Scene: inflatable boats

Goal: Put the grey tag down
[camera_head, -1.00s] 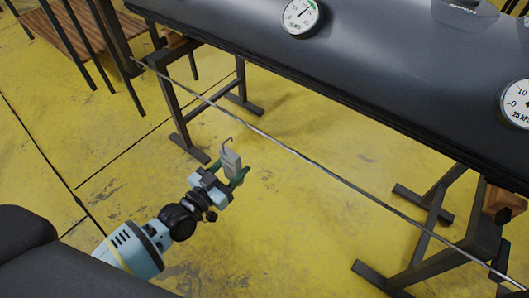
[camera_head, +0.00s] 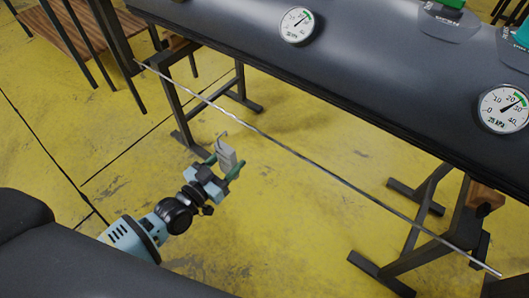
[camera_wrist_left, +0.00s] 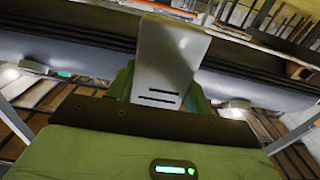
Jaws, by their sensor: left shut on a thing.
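The grey tag (camera_head: 226,156) has a small hook at its top and is held between the green fingertips of my left gripper (camera_head: 223,168). My left gripper is shut on it, in the air over the yellow floor and short of the boat's near side. In the left wrist view the tag (camera_wrist_left: 166,62) stands up between the fingers, a pale plate with two dark slots near its lower end. My right gripper is not in view.
A dark inflatable boat tube (camera_head: 350,60) lies on trestles (camera_head: 430,225). Two round gauges (camera_head: 297,25) (camera_head: 504,109) sit on it. A thin metal rod (camera_head: 300,157) runs along its near side. A slatted wooden surface (camera_head: 75,32) stands at the upper left.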

